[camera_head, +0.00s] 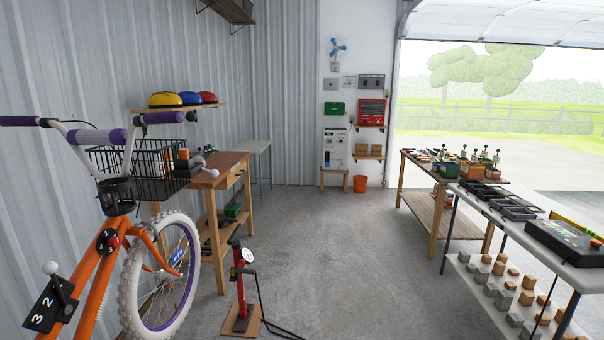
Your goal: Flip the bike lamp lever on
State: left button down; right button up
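An orange bike (92,268) with purple grips stands at the left, its front wheel (165,275) toward the workbench. A black wire basket (140,172) hangs at its handlebar. A small dark fitting with a grey-tipped arm (200,162) sits at the right side of the basket; I cannot tell for sure whether it is the lamp and its lever. On the frame is a black plate marked 3 and 2 (44,305) with a white-knobbed lever (52,270) tilted up to the left. Neither of my grippers is in view.
A red floor pump (240,285) stands right of the front wheel, its hose on the floor. A wooden workbench (222,172) is behind the bike. Tables with trays (515,212) line the right side. The middle floor (335,240) is clear.

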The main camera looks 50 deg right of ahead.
aim_at(214, 172)
jog(key=z, duration=1)
